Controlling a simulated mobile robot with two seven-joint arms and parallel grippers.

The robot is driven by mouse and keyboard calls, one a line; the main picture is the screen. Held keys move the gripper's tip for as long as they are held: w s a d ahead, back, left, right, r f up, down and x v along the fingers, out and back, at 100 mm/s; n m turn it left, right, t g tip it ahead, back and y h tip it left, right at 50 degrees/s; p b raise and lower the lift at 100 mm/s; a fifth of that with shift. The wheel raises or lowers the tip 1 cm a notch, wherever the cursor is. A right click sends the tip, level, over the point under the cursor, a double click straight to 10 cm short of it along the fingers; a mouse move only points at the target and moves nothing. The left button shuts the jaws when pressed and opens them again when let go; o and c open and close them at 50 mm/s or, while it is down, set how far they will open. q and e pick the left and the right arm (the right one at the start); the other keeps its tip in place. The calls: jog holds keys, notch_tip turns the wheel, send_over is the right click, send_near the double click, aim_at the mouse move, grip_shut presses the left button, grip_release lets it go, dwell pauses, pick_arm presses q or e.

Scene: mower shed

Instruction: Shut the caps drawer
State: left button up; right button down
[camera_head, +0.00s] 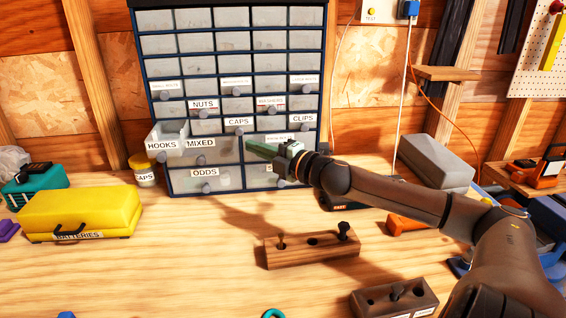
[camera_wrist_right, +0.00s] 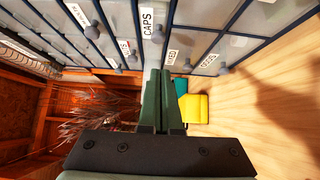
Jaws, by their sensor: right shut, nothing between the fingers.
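The caps drawer (camera_head: 239,122) is a small clear drawer with a white CAPS label and a grey knob, in the lower middle of the cabinet. Its front looks near flush with its neighbours; I cannot tell whether a small gap remains. Its label and knob also show large at the top of the right wrist view (camera_wrist_right: 147,22). My right gripper (camera_head: 259,149), with green fingers, is shut and empty in front of the cabinet, below and right of the caps drawer. In the wrist view its fingers (camera_wrist_right: 158,75) point up the picture, apart from the drawer. My left gripper is not in view.
The hooks drawer (camera_head: 166,140) at the cabinet's left sticks out, open on top. A yellow batteries case (camera_head: 80,211) and a small labelled jar (camera_head: 143,172) stand left. A wooden block (camera_head: 311,248) with pegs lies in front. The bench before the cabinet is mostly clear.

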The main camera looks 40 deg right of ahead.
jog(key=s+p, duration=0.3)
jog(key=s, duration=0.5)
jog(key=shift+d, duration=0.4)
jog(key=shift+r, duration=0.1)
